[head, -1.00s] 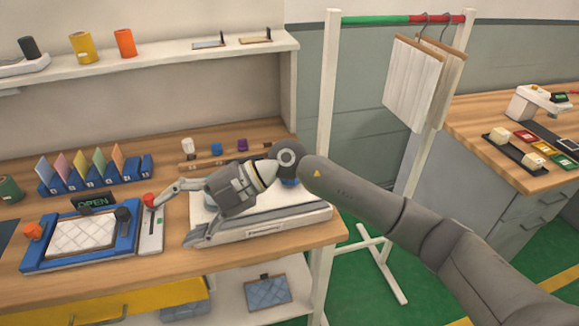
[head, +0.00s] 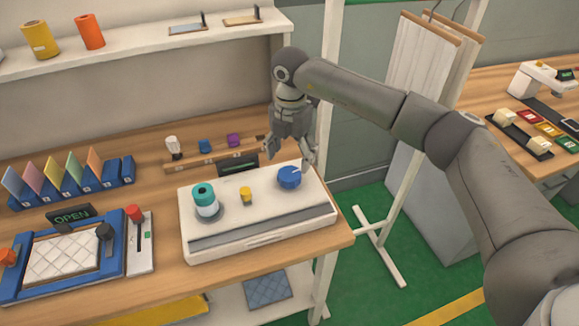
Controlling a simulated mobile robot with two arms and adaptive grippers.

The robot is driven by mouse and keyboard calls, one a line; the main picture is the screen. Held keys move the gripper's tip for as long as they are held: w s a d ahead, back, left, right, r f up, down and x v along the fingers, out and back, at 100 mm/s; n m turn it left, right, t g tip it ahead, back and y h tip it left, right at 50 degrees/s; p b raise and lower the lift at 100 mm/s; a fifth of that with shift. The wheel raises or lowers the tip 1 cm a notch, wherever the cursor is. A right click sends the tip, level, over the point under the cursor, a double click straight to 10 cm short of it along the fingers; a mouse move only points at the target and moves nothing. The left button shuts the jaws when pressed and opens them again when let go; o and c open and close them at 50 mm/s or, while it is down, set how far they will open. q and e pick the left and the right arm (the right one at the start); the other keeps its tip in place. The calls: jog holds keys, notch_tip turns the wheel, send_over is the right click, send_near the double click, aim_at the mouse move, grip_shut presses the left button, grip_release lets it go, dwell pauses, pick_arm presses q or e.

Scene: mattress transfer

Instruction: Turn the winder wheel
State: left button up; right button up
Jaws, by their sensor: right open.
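The winder is a white box (head: 262,225) on the wooden bench, with a grey strip along its front. A blue wheel (head: 289,178) with a pale mark sits on the right of its top. A teal and white spool (head: 206,201) stands on the left of the top, with a small yellow piece (head: 246,195) between them. My right gripper (head: 289,156) points down just above and behind the blue wheel. Its fingers are spread and it holds nothing. I cannot tell whether a finger touches the wheel. My left gripper is not in view.
A wooden rack (head: 215,153) with small coloured pieces stands behind the winder. A blue frame with a quilted pad (head: 62,258) and a red-knobbed lever (head: 133,213) are to its left. A garment rail with hanging boards (head: 420,60) stands right of the bench.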

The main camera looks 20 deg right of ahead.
aim_at(290, 172)
notch_tip(290, 172, down, 4)
jog(key=shift+w+r+p, duration=0.15)
jog(key=shift+r+p, duration=0.05)
jog(key=shift+p, duration=0.15)
notch_tip(290, 172, down, 2)
jog(key=shift+f, duration=0.4)
jog(key=shift+w, duration=0.1)
jog(key=shift+c, duration=1.5)
jog(key=c, duration=0.5)
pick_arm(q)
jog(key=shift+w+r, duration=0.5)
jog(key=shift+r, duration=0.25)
pick_arm(e)
jog(key=shift+c, duration=1.1)
